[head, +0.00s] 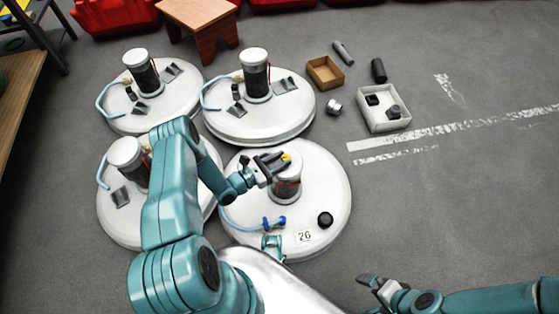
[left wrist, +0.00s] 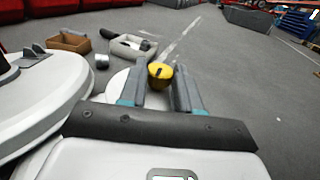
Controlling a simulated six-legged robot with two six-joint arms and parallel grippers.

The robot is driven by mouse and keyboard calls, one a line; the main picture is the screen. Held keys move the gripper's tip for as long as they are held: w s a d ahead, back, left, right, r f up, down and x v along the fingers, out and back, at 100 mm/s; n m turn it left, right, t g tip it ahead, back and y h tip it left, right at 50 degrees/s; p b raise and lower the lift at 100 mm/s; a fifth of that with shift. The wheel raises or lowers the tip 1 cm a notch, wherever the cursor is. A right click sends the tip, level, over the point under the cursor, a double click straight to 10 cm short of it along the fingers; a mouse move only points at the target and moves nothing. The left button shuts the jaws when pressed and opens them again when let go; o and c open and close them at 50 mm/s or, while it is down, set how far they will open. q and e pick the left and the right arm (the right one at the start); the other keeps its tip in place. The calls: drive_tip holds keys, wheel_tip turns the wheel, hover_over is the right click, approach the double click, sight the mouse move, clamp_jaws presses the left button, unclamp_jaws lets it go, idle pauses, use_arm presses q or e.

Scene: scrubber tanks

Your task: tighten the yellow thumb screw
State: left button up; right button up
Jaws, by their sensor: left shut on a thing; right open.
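The yellow thumb screw (head: 286,157) sits at the top of the cylinder (head: 287,188) on the front right white tank lid (head: 332,190), marked 26. My left gripper (head: 276,163) reaches it from the left and is shut on it. In the left wrist view the yellow thumb screw (left wrist: 160,74) shows between the fingertips of my left gripper (left wrist: 161,80). The grey fingers hide part of its sides. My right gripper (head: 372,286) is open and empty, low over the floor at the bottom right, away from the tanks.
Other white tank lids (head: 285,112) with cylinders stand behind and left. A blue fitting (head: 274,222) and black knob (head: 325,219) are on the front right lid. A cardboard box (head: 325,73) and white tray (head: 405,117) lie behind. Floor to the right is clear.

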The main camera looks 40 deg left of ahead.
use_arm(q)
drive_tip(key=o, duration=1.1)
drive_tip(key=shift+w+r, duration=0.1)
drive_tip(key=shift+w, duration=0.05)
drive_tip(key=shift+c, duration=0.2)
drive_tip(key=p+v, duration=0.2)
drive_tip(key=v, duration=1.4)
drive_tip(key=shift+s, duration=0.25)
